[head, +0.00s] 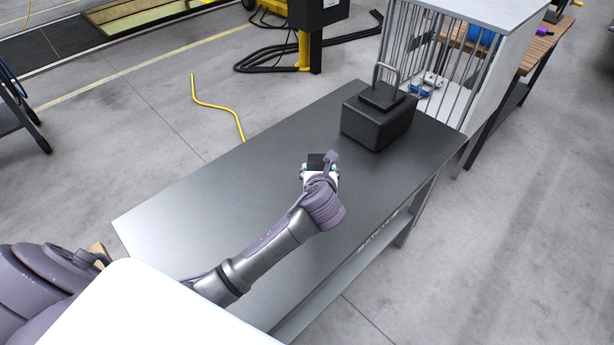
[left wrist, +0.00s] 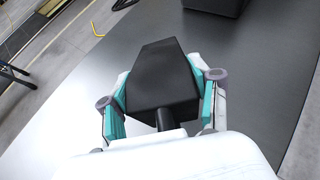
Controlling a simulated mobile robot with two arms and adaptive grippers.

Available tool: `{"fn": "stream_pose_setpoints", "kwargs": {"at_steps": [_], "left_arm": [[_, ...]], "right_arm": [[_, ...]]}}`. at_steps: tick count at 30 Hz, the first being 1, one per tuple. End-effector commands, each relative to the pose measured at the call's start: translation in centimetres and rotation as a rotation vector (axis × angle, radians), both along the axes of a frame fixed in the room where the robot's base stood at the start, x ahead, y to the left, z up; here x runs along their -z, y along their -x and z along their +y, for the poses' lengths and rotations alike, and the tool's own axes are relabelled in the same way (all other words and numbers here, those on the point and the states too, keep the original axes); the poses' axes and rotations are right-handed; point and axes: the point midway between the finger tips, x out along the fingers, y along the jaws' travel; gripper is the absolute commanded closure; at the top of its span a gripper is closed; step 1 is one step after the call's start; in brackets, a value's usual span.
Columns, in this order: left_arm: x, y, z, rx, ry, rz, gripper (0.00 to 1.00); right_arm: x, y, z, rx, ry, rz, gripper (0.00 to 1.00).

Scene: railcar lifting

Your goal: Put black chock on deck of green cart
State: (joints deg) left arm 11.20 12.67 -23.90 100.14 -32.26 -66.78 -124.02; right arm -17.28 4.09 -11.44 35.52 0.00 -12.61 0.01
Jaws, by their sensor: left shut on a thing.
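The black chock (left wrist: 161,75) is a dark wedge-shaped block with a short round stem, between the two teal-lined fingers of my left gripper (left wrist: 160,98) in the left wrist view. The gripper is shut on it. In the head view, my left gripper (head: 319,170) is over the middle of the grey metal table, and the dark top of the chock (head: 316,161) shows just beyond it. I cannot tell whether the chock touches the table. The green cart is not clearly seen in either view. My right gripper is not in view.
A black box with a handle (head: 377,117) stands at the far end of the table (head: 180,210). Beyond it is a barred white cabinet (head: 480,65). A yellow cable (head: 219,107) lies on the floor. A dark cart edge (head: 15,110) shows at far left.

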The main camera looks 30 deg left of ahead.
Motion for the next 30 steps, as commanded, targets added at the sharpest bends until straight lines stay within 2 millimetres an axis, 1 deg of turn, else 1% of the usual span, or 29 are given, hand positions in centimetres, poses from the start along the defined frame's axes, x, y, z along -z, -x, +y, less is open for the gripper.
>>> {"fn": "stream_pose_setpoints", "kwargs": {"at_steps": [1, 3, 6, 9, 12, 14, 18, 21, 30], "left_arm": [[0.4, -0.3, 1.2, -0.003, -0.003, -0.002, 1.00], [1.3, -0.6, 2.5, -0.002, -0.002, -0.001, 1.00], [2.2, -1.1, 4.1, -0.001, -0.002, -0.002, 1.00], [2.8, -1.3, 4.9, 0.000, -0.001, -0.004, 1.00], [3.2, -1.4, 5.3, 0.002, 0.001, -0.005, 1.00], [3.7, -1.4, 5.4, 0.001, 0.001, -0.003, 1.00], [5.9, -1.4, 5.2, 0.001, 0.002, -0.001, 1.00], [6.9, -1.4, 5.3, 0.002, 0.000, -0.002, 1.00], [7.1, -1.4, 5.3, 0.003, 0.002, -0.005, 1.00]], "right_arm": [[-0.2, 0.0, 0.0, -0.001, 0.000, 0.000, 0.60], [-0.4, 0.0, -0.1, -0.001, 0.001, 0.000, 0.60], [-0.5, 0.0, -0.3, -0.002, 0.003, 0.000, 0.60], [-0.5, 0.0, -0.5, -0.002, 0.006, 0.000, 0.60], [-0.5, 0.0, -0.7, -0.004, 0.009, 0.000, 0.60], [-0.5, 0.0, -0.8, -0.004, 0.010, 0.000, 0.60], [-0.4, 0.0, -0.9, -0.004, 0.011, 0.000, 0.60], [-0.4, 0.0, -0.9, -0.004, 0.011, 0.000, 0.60], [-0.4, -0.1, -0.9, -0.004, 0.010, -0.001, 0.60]]}}
